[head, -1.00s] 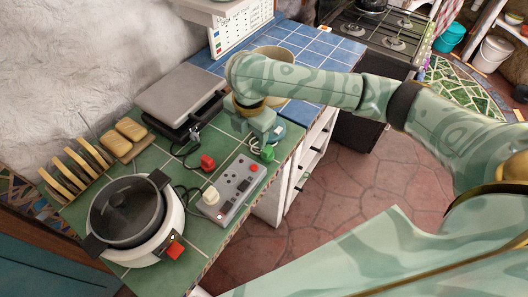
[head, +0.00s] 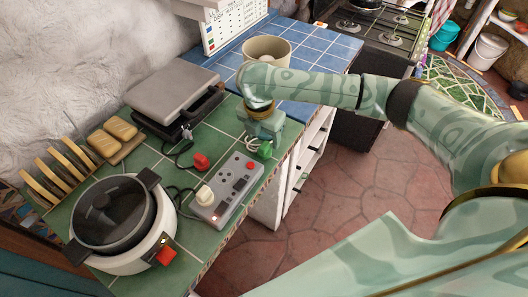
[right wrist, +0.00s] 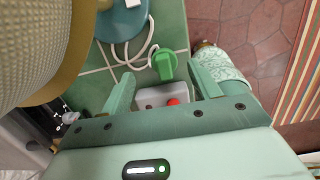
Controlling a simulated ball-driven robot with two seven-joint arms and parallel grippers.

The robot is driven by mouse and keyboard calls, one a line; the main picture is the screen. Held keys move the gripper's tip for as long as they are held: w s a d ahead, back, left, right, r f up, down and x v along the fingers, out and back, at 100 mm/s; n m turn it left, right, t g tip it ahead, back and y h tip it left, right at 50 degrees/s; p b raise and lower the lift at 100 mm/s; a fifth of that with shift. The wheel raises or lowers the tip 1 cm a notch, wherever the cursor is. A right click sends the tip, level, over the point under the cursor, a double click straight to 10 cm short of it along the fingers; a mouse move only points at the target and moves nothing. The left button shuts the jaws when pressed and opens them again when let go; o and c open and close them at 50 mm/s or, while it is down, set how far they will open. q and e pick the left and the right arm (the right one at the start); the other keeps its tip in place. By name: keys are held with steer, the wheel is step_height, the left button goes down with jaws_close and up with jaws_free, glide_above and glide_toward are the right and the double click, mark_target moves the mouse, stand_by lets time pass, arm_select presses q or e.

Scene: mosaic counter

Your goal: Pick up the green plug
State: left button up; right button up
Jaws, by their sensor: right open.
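The green plug (head: 265,150) lies on the green tiled counter near its front edge, just beyond the power strip. Its white cable curls beside it. In the right wrist view the green plug (right wrist: 166,66) shows between the two fingertips, with no contact visible. My right gripper (head: 264,136) is open and empty, over the plug and partly hiding the area around it in the head view. Its two spread fingers (right wrist: 162,72) also show in the right wrist view. My left gripper is not in view.
A grey power strip (head: 231,189) holds a white plug (head: 205,196); a red plug (head: 201,162) lies beside it. A rice cooker (head: 130,265), a grey press (head: 172,90) and a beige pot (head: 277,43) stand around. A blue round base (right wrist: 122,20) is close to the green plug.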

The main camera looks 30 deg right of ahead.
mark_target(264, 145)
steer(key=f+b, duration=0.1)
steer(key=f, duration=0.1)
steer(key=f+b, duration=0.1)
steer(key=f, duration=0.1)
steer(key=shift+s+d+f, duration=0.15)
steer(key=shift+s+f, duration=0.05)
steer(key=shift+f, duration=0.15)
steer(key=shift+r, duration=0.1)
steer(key=shift+c, duration=0.6)
steer(key=c, duration=0.9)
